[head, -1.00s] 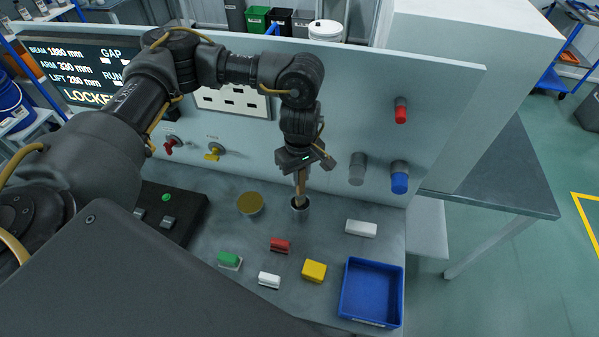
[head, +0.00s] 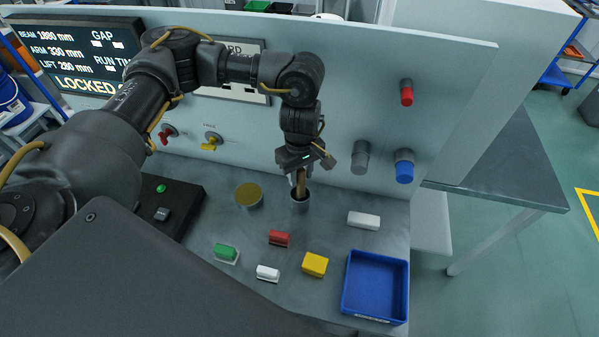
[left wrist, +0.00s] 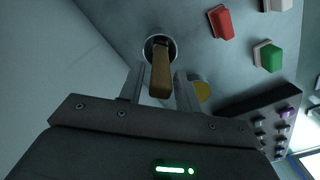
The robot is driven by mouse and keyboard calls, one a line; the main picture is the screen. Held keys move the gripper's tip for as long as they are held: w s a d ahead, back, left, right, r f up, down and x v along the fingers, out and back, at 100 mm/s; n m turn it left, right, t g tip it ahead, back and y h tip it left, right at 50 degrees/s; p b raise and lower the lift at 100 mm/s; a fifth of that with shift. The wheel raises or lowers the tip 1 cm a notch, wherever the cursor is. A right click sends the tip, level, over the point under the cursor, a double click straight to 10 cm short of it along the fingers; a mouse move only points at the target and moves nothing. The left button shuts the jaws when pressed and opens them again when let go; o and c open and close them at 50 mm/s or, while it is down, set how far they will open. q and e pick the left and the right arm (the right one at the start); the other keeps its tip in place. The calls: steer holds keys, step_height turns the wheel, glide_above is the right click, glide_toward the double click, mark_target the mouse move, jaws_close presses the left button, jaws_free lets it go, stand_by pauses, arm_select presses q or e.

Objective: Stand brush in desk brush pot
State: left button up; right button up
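The brush (head: 301,182) has a brown wooden handle and stands with its lower end inside the round metal brush pot (head: 300,206). In the left wrist view, the handle (left wrist: 161,76) rises out of the dark mouth of the pot (left wrist: 151,43), slightly tilted. My left gripper (head: 299,181) is above the pot, with its fingers on either side of the handle. In the left wrist view, gaps show between the handle and both fingers, so the gripper (left wrist: 160,88) looks open around it. The brush's lower end is hidden in the pot. My right gripper is not in view.
Green (head: 226,252), red (head: 279,238), white (head: 268,272) and yellow (head: 315,264) blocks lie in front. A white block (head: 363,220) and blue tray (head: 348,297) are right. An upright panel (head: 450,75) with knobs stands behind.

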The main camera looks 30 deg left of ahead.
arm_select(q)
steer(key=shift+o, duration=1)
steer(key=shift+r, duration=0.2)
step_height(320, 180, up, 10)
steer(key=shift+r+b, duration=0.2)
steer(key=shift+b, duration=0.7)
